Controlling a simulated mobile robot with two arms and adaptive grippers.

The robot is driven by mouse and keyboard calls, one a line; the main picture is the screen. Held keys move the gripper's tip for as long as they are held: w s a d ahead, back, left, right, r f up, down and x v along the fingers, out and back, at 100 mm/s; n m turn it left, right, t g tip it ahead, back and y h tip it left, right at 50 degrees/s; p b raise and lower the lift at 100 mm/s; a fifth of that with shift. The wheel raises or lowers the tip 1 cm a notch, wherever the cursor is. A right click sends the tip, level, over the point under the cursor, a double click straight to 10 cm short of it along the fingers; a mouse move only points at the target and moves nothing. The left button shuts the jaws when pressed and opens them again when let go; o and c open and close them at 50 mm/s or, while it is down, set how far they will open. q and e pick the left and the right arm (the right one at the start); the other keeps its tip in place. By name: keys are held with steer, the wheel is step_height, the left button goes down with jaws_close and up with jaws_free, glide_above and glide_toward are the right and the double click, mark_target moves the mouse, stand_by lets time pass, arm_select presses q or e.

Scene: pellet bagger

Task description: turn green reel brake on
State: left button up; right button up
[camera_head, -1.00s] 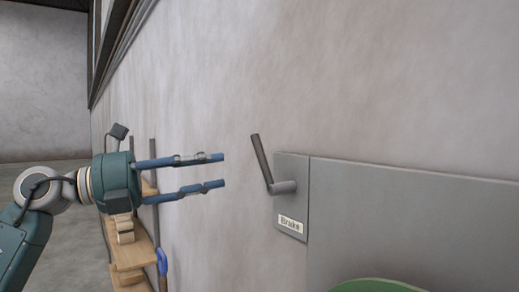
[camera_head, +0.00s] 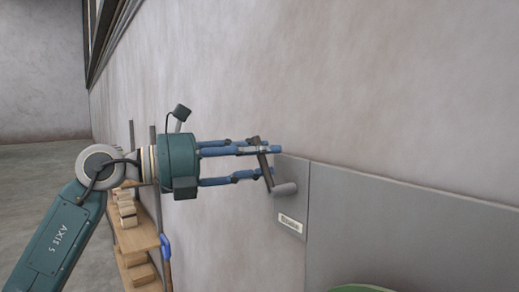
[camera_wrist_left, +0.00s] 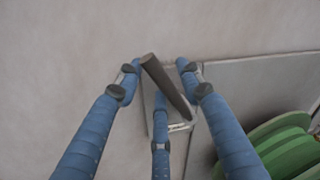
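The brake lever (camera_head: 263,163) is a dark bar on a grey round pivot (camera_head: 284,189), mounted on a grey plate with a "Brake" label (camera_head: 291,224). Its top tilts to the left. My left gripper (camera_head: 270,164) is open, with its blue fingers reaching the lever. In the left wrist view the lever (camera_wrist_left: 166,85) stands between the spread fingers of the gripper (camera_wrist_left: 160,85); I cannot tell whether any finger touches it. A green reel (camera_wrist_left: 283,140) shows at the lower right there, and its rim (camera_head: 365,288) at the head view's bottom edge. My right gripper is out of view.
A grey panel (camera_head: 400,225) extends right from the brake plate. A wooden shelf (camera_head: 138,238) with several light blocks stands below my left arm, beside a blue-handled tool (camera_head: 166,249). The wall above the lever is bare.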

mark_target(270, 175)
arm_select(q)
steer(key=shift+c, duration=0.5)
jaws_close()
steer(key=shift+s, duration=0.1)
steer(key=shift+s+d+r+m+b, duration=0.3)
steer(key=shift+s+m+b, duration=0.1)
steer(key=shift+m, duration=0.5)
steer(key=s+m, duration=0.1)
steer(key=d+m+y+b, duration=0.1)
steer(key=m, duration=0.1)
steer(key=shift+s+d+r, duration=0.15)
steer(key=shift+s+r, duration=0.1)
steer(key=shift+s, duration=0.1)
steer(key=shift+s+d+f+m+t+y+b, duration=0.1)
steer(key=shift+s+d+m+y+b, duration=0.25)
steer(key=shift+s+m+b, duration=0.45)
steer(key=shift+s+d+f+m+t+y+b, duration=0.15)
steer(key=shift+s+d+m+y+b, duration=0.3)
steer(key=shift+m, duration=0.7)
steer(key=shift+s+d+f+m+t+y+b, duration=0.1)
steer(key=shift+s+d+m+b, duration=0.35)
steer(key=shift+m+b, duration=0.45)
